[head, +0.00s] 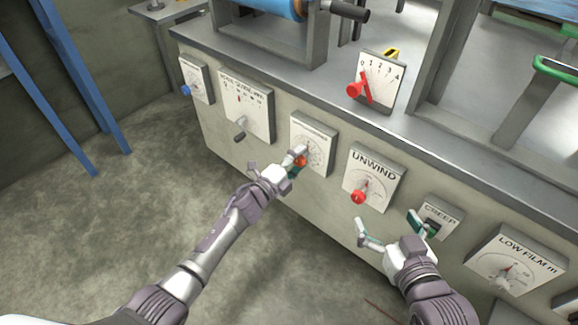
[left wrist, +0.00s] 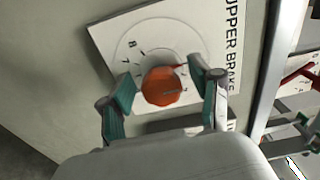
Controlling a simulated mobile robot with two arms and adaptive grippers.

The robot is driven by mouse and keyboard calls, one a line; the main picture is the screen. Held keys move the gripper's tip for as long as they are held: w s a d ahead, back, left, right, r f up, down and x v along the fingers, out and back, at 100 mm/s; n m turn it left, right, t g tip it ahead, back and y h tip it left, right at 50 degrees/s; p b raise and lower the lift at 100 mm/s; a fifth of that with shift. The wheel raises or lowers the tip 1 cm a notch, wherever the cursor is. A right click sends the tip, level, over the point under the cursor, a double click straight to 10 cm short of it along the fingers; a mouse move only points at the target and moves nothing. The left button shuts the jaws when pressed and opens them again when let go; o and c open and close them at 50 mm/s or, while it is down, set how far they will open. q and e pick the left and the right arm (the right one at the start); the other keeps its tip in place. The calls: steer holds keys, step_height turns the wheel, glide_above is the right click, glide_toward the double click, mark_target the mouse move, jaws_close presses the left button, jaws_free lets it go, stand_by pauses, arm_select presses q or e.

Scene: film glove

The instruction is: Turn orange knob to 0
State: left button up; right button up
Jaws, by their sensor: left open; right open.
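The orange knob (left wrist: 166,87) sits on a white dial plate (left wrist: 118,38) that reads "UPPER BRAKE" in the left wrist view. A thin pointer stands out from the knob toward the upper right. The knob also shows in the head view (head: 299,161), partly hidden by my left gripper (head: 291,162). My left gripper is open, with its green-padded fingers on either side of the knob in the left wrist view (left wrist: 166,92). Whether the pads touch it I cannot tell. My right gripper (head: 388,231) is open and empty, in front of the panel below the "UNWIND" dial.
Neighbouring dials are the "UNWIND" dial with a red knob (head: 358,196), the "CREEP" plate (head: 440,215) and the "LOW FILM" dial (head: 515,262). A 0–4 dial with a red lever (head: 358,89) stands on the ledge above.

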arm_select(q)
steer(key=v, duration=1.1)
steer(key=shift+s+a, duration=0.25)
steer(key=shift+s, duration=0.05)
